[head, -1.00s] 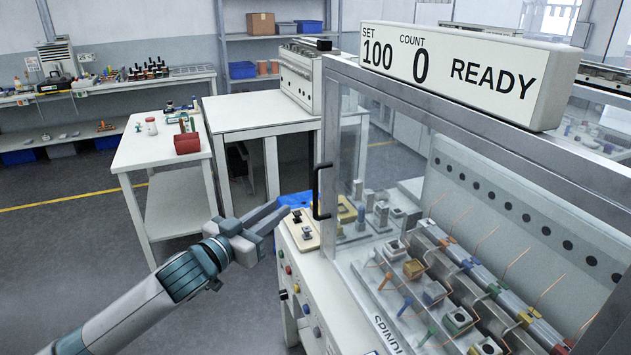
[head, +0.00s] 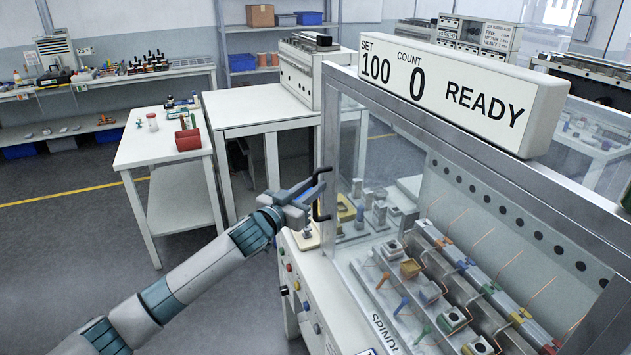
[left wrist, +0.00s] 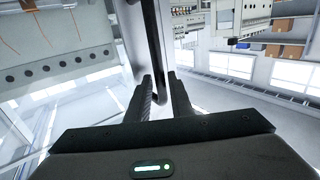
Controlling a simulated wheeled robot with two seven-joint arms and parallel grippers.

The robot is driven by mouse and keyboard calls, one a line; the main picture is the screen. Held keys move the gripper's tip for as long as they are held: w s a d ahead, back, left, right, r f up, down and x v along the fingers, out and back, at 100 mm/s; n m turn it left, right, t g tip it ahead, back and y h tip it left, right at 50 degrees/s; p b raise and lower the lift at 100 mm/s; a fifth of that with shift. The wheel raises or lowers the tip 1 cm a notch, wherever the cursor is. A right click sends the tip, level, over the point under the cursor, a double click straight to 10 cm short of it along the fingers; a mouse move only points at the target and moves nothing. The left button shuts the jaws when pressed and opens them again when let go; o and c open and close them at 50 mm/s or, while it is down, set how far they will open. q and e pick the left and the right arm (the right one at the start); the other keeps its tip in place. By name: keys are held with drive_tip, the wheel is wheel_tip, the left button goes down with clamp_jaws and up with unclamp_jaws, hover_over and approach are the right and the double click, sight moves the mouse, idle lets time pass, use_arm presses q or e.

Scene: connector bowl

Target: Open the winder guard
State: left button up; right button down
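The winder guard (head: 372,125) is a clear panel in a grey frame on the front of the winder, and it looks closed. Its black bar handle (head: 319,216) stands upright at the guard's left edge. My left gripper (head: 308,190) is at the handle. In the left wrist view the two dark fingers (left wrist: 159,90) are apart, with the black handle (left wrist: 156,50) running up from between them. Whether either finger touches the bar cannot be told. My right gripper is not in view.
A sign (head: 460,88) reading "SET 100 COUNT 0 READY" sits on top of the winder. Behind the guard are coloured bobbins and copper wires. A white table (head: 250,110) and a cart with a red bin (head: 188,139) stand behind. The floor at left is clear.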

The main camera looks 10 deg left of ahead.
use_arm(q)
drive_tip(key=shift+x, duration=0.85)
drive_tip(key=shift+c, duration=0.7)
clamp_jaws()
drive_tip(key=shift+s+a, duration=0.1)
